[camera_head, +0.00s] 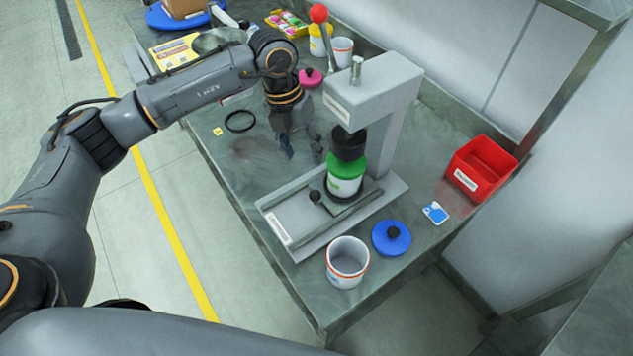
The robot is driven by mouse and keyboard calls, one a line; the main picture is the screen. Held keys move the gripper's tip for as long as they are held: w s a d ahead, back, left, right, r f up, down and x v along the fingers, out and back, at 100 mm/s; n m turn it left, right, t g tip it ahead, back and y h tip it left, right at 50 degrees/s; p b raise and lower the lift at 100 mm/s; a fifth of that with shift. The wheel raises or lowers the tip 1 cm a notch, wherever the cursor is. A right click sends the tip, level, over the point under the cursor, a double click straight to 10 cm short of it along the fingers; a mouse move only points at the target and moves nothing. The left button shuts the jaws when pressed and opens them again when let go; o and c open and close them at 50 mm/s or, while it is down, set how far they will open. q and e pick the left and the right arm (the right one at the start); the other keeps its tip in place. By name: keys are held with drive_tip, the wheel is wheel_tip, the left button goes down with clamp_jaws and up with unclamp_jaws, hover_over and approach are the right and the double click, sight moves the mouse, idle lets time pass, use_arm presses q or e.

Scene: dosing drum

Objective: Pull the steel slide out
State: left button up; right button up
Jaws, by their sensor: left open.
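The jar hides part of the slide. My left gripper (302,149) is open and empty, above the table left of the press head and apart from the knob. My right gripper is not in view.
An open white tub (347,262) and a blue lid (391,238) are at the front. A red bin (481,168) stands right. A black ring (240,121) and pink lid (310,77) lie behind.

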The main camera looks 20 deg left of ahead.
use_arm(q)
drive_tip(key=p, duration=0.2)
hover_over(313, 192)
drive_tip(key=a, duration=0.1)
wheel_tip(313, 192, down, 5)
drive_tip(key=f, duration=0.2)
drive_tip(key=f+p, duration=0.1)
drive_tip(key=f, duration=0.1)
drive_tip(key=d+f, duration=0.1)
drive_tip(key=f, duration=0.1)
drive_tip(key=shift+f, duration=0.2)
drive_tip(key=shift+s+f, duration=0.1)
drive_tip(key=shift+f, duration=0.6)
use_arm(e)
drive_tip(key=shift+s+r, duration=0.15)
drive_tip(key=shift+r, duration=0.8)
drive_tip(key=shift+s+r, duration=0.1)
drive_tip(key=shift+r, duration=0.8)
use_arm(q)
clamp_jaws()
